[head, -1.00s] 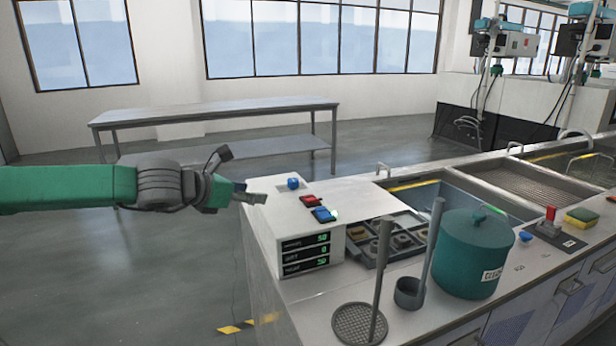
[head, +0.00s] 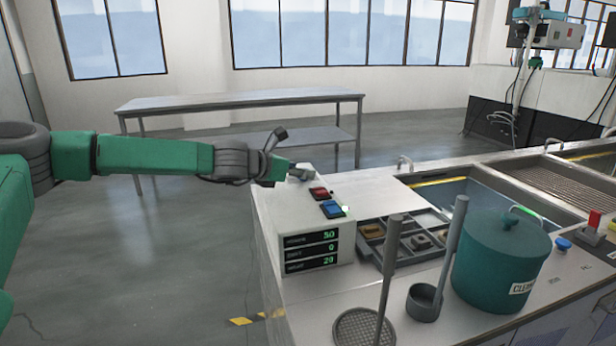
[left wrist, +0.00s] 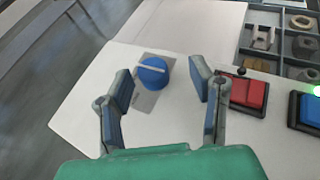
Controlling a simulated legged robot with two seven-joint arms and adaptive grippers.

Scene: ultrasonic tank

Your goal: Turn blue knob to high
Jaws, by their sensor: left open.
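The blue knob (left wrist: 153,73) has a white line across its top, lying nearly crosswise in the left wrist view. It sits on a grey plate (left wrist: 148,97) on the white control box (head: 347,183). My left gripper (head: 302,172) reaches over the back left of the box with its fingers open. In the left wrist view the fingers (left wrist: 162,82) stand on either side of the knob, with visible gaps; contact does not show. The gripper hides the knob in the head view. My right gripper is not in view.
A red switch (head: 320,193) and a lit blue switch (head: 333,209) sit close to the right of the knob. Numeric displays (head: 311,249) face front.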

